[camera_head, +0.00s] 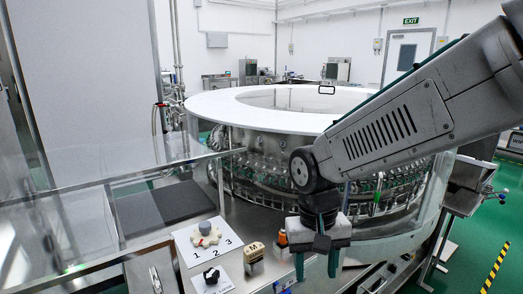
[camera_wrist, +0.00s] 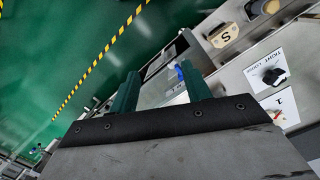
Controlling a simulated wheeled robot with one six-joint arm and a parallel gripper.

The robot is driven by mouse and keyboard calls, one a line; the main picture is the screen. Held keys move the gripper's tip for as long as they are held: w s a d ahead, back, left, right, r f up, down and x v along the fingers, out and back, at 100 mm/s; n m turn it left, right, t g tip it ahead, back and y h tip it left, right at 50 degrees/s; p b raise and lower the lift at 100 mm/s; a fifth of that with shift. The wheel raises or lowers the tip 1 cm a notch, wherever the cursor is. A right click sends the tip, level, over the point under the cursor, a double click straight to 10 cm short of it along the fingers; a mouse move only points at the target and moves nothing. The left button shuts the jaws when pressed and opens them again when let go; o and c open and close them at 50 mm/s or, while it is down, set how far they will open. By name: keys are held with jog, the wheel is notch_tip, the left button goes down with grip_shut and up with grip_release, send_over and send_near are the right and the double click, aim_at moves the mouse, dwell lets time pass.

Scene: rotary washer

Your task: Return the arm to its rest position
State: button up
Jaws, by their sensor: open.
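My arm (camera_head: 390,130) reaches in from the upper right in the head view and bends down at a dark joint. My gripper (camera_head: 316,264) hangs from it, pointing down over the front edge of the steel counter. Its two green fingers are apart, with nothing seen held between them. In the wrist view the open fingers (camera_wrist: 160,72) point toward the counter edge and the green floor. A small blue item shows beside the right finger, and I cannot tell what it is.
The round washer (camera_head: 270,122) stands behind my gripper. A glass panel (camera_head: 100,205) is at left. Green floor (camera_head: 490,235) is open at right.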

jog(key=s+d+r+t, duration=0.1)
jog(key=s+d+r, duration=0.3)
jog(key=s+d, duration=0.3)
jog(key=s+d+r+m+t, duration=0.1)
jog(key=s+d+r, duration=0.3)
jog(key=s+d, duration=0.3)
jog(key=shift+s+d+y, duration=0.3)
jog(key=shift+s+d, duration=0.05)
jog(key=shift+d, duration=0.7)
